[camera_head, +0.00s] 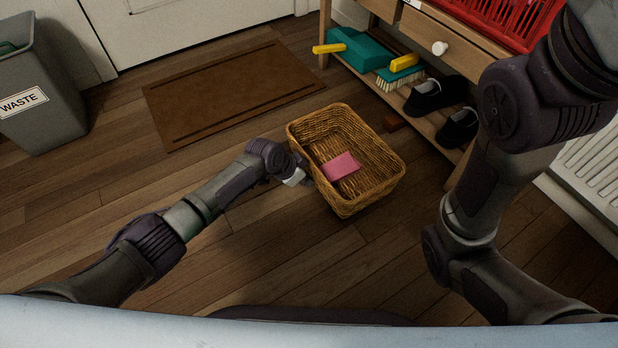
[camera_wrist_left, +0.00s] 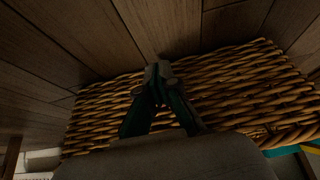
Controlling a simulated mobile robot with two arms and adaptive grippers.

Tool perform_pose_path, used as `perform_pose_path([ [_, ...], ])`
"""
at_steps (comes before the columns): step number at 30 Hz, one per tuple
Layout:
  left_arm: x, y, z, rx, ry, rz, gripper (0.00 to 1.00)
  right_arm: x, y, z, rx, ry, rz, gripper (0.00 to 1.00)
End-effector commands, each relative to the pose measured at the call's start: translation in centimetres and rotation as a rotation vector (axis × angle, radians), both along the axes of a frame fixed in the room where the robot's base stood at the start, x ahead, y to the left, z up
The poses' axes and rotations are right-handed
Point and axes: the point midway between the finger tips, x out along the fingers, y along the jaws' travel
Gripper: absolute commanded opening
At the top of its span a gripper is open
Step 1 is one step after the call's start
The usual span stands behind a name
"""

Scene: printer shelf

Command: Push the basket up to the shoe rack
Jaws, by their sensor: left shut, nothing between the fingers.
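The wicker basket (camera_head: 378,148) stands upright on the wooden floor in the head view, with a pink block (camera_head: 341,166) inside it. The shoe rack (camera_head: 437,138) is to its right, with black shoes on its lower shelf; a gap of floor separates basket and rack. My left gripper (camera_head: 299,177) is shut and empty at the basket's left side, touching it or very near. In the left wrist view, the closed fingertips (camera_wrist_left: 158,72) are in front of the woven wall (camera_wrist_left: 240,85). My right arm shows at the right, but its gripper is out of frame.
The rack holds a teal dustpan (camera_head: 355,48), a brush (camera_head: 401,74) and a red crate (camera_head: 500,18). A doormat (camera_head: 235,92) and grey waste bin (camera_head: 42,100) are at left. Floor in front is clear.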

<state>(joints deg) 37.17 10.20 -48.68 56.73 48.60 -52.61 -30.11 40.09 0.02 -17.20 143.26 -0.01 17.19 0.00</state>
Motion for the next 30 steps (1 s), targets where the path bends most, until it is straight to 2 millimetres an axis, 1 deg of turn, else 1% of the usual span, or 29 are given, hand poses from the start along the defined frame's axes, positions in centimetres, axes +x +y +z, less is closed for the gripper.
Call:
perform_pose_path([
  [5, 0.0, 0.0, 0.0, -0.001, -0.001, 0.0, 0.0, 0.0, 0.0, 0.0, 0.0, 0.0, 0.0, 0.98],
  [8, 0.3, -0.3, -0.1, -0.001, -0.002, -0.001, 0.0, 0.0, 0.0, -0.4, 0.0, -0.001, 0.0, 0.98],
  [30, 3.3, -4.6, -0.1, -0.002, -0.002, -0.001, 0.0, 0.0, 0.0, -4.3, 0.0, -0.001, 0.0, 0.98],
])
